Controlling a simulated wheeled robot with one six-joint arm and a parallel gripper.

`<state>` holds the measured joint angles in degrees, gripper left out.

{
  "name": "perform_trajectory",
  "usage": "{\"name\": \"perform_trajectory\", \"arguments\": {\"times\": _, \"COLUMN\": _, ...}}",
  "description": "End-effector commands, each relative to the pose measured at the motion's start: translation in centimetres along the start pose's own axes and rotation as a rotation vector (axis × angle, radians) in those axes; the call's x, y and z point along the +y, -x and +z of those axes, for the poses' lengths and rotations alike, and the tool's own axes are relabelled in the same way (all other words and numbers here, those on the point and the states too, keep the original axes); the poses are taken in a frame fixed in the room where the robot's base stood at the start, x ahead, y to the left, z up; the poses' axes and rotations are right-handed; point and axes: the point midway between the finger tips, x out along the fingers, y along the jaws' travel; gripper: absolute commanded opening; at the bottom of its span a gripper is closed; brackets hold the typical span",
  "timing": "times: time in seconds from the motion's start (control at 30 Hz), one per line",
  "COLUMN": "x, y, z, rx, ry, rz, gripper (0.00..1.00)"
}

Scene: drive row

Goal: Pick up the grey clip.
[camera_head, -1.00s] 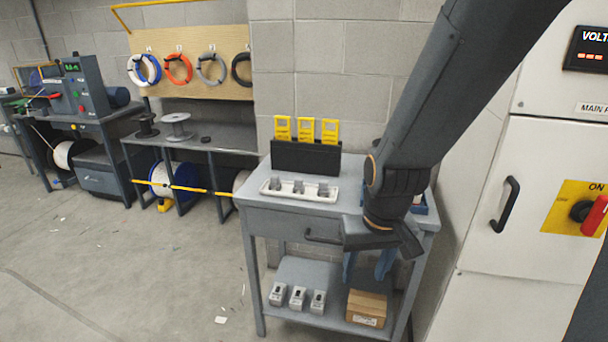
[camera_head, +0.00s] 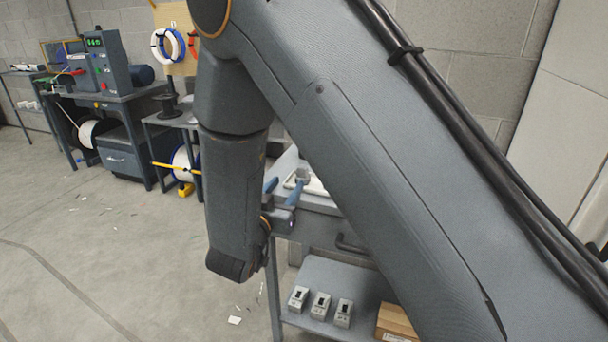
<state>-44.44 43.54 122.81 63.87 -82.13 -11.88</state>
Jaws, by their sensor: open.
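My gripper (camera_head: 285,187) shows past my wrist link, at the left end of the grey bench. Its two blue fingers are apart, with nothing seen between them. A small grey clip (camera_head: 303,174) shows just beyond the right finger, at the white tray (camera_head: 317,187). I cannot tell whether the finger touches it. My arm covers most of the tray and any other clips on it.
The grey bench (camera_head: 318,233) has a lower shelf with several small grey boxes (camera_head: 320,305) and a cardboard box (camera_head: 396,322). My arm hides most of the bench top. A spool table (camera_head: 172,120) stands behind at left. The floor at left is mostly clear.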

Motion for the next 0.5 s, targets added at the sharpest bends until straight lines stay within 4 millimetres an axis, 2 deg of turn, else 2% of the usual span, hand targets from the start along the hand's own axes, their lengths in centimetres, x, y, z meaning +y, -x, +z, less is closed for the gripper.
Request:
{"name": "perform_trajectory", "arguments": {"times": 0.13, "x": 0.5, "y": -0.6, "z": -0.2, "rx": 0.031, "ry": 0.006, "rz": 0.026, "gripper": 0.45}}
{"name": "perform_trajectory", "arguments": {"times": 0.5, "x": 1.8, "y": -5.0, "z": -0.7, "rx": 0.031, "ry": 0.006, "rz": 0.036, "gripper": 0.45}}
